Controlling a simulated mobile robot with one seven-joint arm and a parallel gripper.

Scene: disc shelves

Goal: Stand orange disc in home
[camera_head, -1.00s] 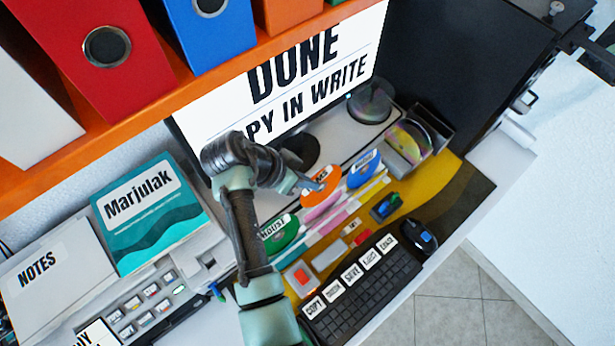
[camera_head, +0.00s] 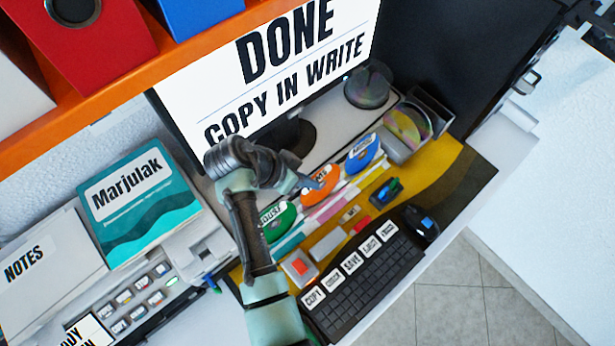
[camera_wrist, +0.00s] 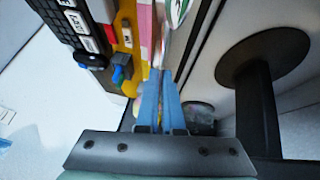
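The orange disc (camera_head: 320,187), with a white label, is in the middle of a row on the striped rack (camera_head: 325,211). It looks raised on edge, but its exact seat is hidden. A green disc (camera_head: 277,222) is left of it and a blue disc (camera_head: 362,154) right of it. My gripper (camera_head: 313,184) is at the orange disc's upper left edge. In the wrist view my two blue fingers (camera_wrist: 160,85) lie close together, with a thin gap at most. A pale labelled disc edge (camera_wrist: 177,12) shows beyond the fingertips. Whether they grip anything is unclear.
A monitor (camera_head: 290,60) reading "DONE COPY IN WRITE" stands behind. The keyboard (camera_head: 365,285) and mouse (camera_head: 420,224) are in front. A clear disc holder (camera_head: 410,130) is at right. An orange shelf (camera_head: 120,75) overhangs the left back.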

